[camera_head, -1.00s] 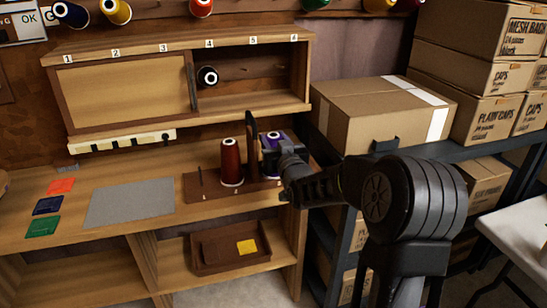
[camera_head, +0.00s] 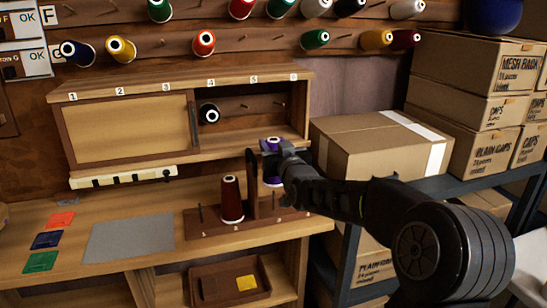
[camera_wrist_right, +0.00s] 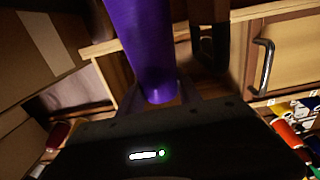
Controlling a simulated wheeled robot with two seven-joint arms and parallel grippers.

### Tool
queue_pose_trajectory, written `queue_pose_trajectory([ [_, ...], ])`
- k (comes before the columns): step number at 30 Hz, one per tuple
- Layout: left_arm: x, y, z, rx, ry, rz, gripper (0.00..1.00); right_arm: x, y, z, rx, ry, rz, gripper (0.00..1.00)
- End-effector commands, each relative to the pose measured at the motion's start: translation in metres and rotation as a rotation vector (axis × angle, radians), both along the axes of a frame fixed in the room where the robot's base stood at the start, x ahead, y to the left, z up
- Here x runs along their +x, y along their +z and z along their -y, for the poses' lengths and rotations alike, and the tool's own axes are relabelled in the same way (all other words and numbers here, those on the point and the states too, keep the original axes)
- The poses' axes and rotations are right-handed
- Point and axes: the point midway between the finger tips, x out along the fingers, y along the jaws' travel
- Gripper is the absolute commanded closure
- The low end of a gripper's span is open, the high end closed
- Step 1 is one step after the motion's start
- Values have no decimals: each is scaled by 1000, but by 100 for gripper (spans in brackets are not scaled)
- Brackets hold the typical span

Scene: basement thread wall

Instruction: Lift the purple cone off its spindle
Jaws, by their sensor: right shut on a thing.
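The purple cone (camera_head: 271,170) is in my right gripper (camera_head: 274,150), just right of the dark divider on the spindle board (camera_head: 225,230). My right gripper is shut on the cone's upper part. In the right wrist view the purple cone (camera_wrist_right: 143,45) runs between the fingers. The cone's lower end sits above the board, and a thin spindle (camera_head: 273,198) shows beneath it. My left gripper is not in view.
A dark red cone (camera_head: 231,200) stands on the board left of the divider. The cabinet (camera_head: 180,85) with a black cone (camera_head: 208,113) is above and behind. A cardboard box (camera_head: 375,145) is close to the right of the gripper.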

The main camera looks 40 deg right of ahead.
Motion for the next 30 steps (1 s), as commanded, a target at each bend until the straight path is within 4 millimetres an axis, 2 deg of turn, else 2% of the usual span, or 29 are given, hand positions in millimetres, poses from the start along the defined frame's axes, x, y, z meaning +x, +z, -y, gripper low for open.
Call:
queue_pose_trajectory([
  [20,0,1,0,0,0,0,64,0,3,0,0,1,1,100],
  [23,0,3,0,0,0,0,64,0,7,0,-1,1,2,100],
  [30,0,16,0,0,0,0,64,0,31,-1,-2,2,2,100],
])
